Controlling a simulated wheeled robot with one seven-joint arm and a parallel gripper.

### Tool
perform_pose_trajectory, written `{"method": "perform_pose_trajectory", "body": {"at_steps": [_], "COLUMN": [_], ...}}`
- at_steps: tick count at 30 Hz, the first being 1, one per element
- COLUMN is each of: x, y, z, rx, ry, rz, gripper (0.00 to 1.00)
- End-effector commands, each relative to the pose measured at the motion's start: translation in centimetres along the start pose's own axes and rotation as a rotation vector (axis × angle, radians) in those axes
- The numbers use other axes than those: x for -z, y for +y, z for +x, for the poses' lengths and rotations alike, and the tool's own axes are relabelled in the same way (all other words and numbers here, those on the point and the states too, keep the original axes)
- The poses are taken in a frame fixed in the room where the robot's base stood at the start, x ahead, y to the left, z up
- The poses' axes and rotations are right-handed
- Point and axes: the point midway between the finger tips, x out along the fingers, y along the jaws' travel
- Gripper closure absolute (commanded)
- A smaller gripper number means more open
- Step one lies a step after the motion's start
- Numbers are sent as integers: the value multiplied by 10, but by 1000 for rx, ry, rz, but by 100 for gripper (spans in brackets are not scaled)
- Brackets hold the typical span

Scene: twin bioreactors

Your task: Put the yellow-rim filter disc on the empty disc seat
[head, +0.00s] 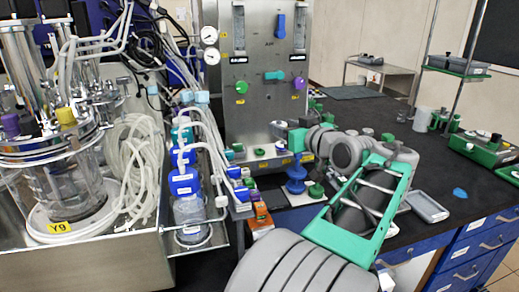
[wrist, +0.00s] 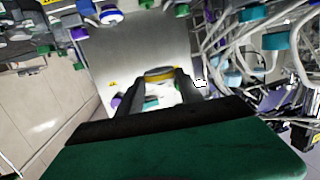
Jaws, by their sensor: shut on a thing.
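My gripper (wrist: 159,80) is shut on the yellow-rim filter disc (wrist: 160,71). In the wrist view the disc sits between the two dark fingertips. Its yellow rim shows as a thin band, seen nearly edge-on. The disc is held in front of a grey metal panel. In the head view my arm reaches in from the lower right, and its end is near the lower part of the steel panel. I cannot make out the disc there. I cannot tell which spot is the empty disc seat in either view.
The steel panel (head: 262,85) carries gauges, tubes and coloured knobs. Below it stand a blue knobbed part (head: 296,175) and small coloured parts. A glass vessel (head: 62,180), coiled tubing (head: 137,165) and blue-capped bottles (head: 185,182) crowd the left. The black bench (head: 440,195) has free room at right.

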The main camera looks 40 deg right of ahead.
Motion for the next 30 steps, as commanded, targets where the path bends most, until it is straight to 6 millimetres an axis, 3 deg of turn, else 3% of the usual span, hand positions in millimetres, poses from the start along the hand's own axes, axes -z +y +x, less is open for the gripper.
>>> {"method": "perform_pose_trajectory", "body": {"at_steps": [11, 16, 25, 29, 30], "x": [-22, -47, -70, -95, -100], "y": [0, 0, 1, 1, 1], "z": [76, 102, 128, 133, 134], "rx": [2, 0, -2, -3, -4], "ry": [-2, -1, -1, -3, -1], "rz": [2, 3, 2, 5, 2], "gripper": [95, 95, 95, 95, 100]}}
